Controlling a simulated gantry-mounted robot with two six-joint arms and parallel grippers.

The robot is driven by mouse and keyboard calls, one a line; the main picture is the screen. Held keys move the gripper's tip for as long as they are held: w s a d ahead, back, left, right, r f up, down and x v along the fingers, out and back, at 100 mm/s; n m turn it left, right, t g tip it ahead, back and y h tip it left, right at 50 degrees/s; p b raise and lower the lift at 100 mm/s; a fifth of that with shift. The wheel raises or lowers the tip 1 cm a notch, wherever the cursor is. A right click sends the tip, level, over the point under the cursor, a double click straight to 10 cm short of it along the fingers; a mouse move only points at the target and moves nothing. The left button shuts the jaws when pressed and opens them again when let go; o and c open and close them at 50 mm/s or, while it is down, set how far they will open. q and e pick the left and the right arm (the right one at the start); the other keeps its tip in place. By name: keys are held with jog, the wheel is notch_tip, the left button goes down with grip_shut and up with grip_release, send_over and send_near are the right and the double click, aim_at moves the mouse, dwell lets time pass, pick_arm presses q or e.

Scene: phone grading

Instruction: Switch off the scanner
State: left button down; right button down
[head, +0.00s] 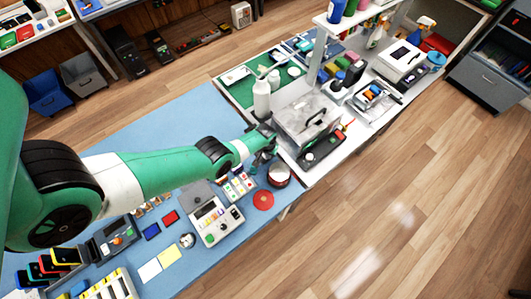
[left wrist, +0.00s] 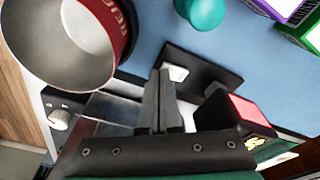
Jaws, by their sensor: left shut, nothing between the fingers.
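My left gripper (head: 264,142) reaches over the right end of the blue mat, beside a grey box-like machine (head: 305,118) that may be the scanner. In the left wrist view the two dark fingers (left wrist: 160,75) are closed together with nothing between them. Their tips are beside a white rocker (left wrist: 175,72) on a black switch plate (left wrist: 205,65); I cannot tell whether they touch. A second, dark part of the plate lies to its right. Which way the rocker is tipped is unclear. My right gripper is out of view.
A black block with a red top (left wrist: 248,110) stands right of the fingers. A red disc (head: 263,200) and a white keypad device (head: 215,220) are in front.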

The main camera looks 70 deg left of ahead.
pick_arm(q)
jog(key=shift+f+b, duration=0.35)
jog(key=shift+f, duration=0.05)
jog(key=shift+r, duration=0.1)
notch_tip(320, 180, up, 7)
jog(key=p, duration=0.7)
dwell(0.4)
